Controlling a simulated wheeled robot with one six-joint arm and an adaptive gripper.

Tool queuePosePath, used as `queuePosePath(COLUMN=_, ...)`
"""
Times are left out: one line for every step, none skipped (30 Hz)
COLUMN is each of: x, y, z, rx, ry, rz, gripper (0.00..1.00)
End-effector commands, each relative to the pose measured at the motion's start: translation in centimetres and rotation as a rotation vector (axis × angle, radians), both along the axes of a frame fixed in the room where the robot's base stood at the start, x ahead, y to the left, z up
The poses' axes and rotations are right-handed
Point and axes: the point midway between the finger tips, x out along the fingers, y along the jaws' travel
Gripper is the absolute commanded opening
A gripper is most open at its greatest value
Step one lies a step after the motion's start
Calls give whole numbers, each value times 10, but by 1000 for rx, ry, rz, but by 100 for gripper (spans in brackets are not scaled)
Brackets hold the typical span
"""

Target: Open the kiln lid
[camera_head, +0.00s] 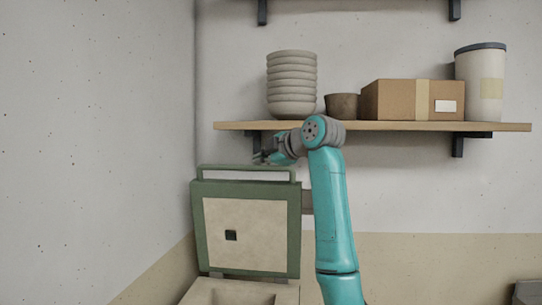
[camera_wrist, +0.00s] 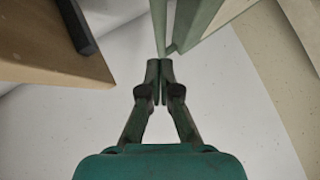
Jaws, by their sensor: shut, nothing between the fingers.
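The kiln lid (camera_head: 248,228) stands raised, close to upright, at the back of the kiln body (camera_head: 225,291). It has a green frame, a pale inner panel with a small dark square, and a green bar handle (camera_head: 247,171) along its top edge. My gripper (camera_head: 262,158) is just above the bar in the head view. In the wrist view my gripper (camera_wrist: 160,65) has its fingertips together and empty, close to green parts of the lid (camera_wrist: 200,20). I cannot tell whether the fingertips touch the lid.
A wooden shelf (camera_head: 380,126) is on the wall above, close to my arm. It holds stacked bowls (camera_head: 291,85), a small brown pot (camera_head: 342,106), a cardboard box (camera_head: 398,101) and a lidded white container (camera_head: 480,90). A wall stands close at left.

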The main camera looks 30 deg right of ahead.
Motion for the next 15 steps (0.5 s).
queuePosePath(x=9, y=3, z=-3, rx=1, ry=3, rz=2, gripper=0)
queuePosePath(x=14, y=4, z=-5, rx=1, ry=2, rz=1, gripper=0)
queuePosePath(x=20, y=4, z=-7, rx=1, ry=3, rz=1, gripper=0)
queuePosePath(x=23, y=-1, z=-9, rx=1, ry=3, rz=-3, gripper=0)
queuePosePath(x=26, y=-4, z=-12, rx=1, ry=3, rz=-2, gripper=0)
queuePosePath(x=30, y=-6, z=-14, rx=0, ry=3, rz=-1, gripper=0)
queuePosePath(x=33, y=-8, z=-15, rx=1, ry=3, rz=-1, gripper=0)
queuePosePath(x=35, y=-10, z=-17, rx=1, ry=2, rz=-1, gripper=0)
queuePosePath(x=38, y=-12, z=-18, rx=0, ry=1, rz=-1, gripper=0)
queuePosePath(x=40, y=-13, z=-19, rx=0, ry=1, rz=-1, gripper=0)
queuePosePath(x=41, y=-14, z=-20, rx=0, ry=1, rz=-1, gripper=0)
queuePosePath(x=43, y=-16, z=-21, rx=0, ry=1, rz=-1, gripper=0)
queuePosePath(x=44, y=-16, z=-21, rx=0, ry=0, rz=-1, gripper=0)
queuePosePath(x=44, y=-17, z=-22, rx=0, ry=0, rz=-1, gripper=0)
queuePosePath(x=45, y=-17, z=-22, rx=0, ry=-1, rz=-1, gripper=0)
